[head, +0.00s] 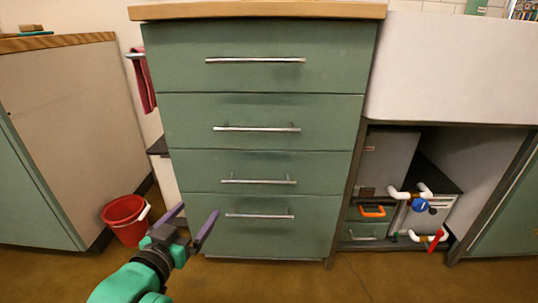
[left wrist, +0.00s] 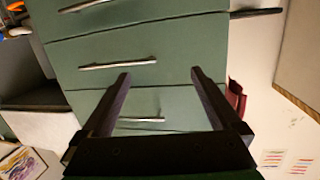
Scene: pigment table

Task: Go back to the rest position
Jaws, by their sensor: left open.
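My left gripper (head: 191,223) comes in from the lower left of the head view. Its two dark fingers are spread apart with nothing between them. It is in front of the lower left part of a green drawer cabinet (head: 262,122). In the left wrist view the open fingers (left wrist: 160,75) point toward the cabinet's drawer fronts (left wrist: 190,58), with handles beyond them. My right gripper is not in either view.
A red bucket (head: 126,222) stands on the floor beside my left gripper. A pink towel (head: 142,82) hangs left of the drawers. An open sink cabinet with white pipes (head: 409,191) and an orange-handled box (head: 372,212) is at right. Bare floor (head: 300,285) lies in front.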

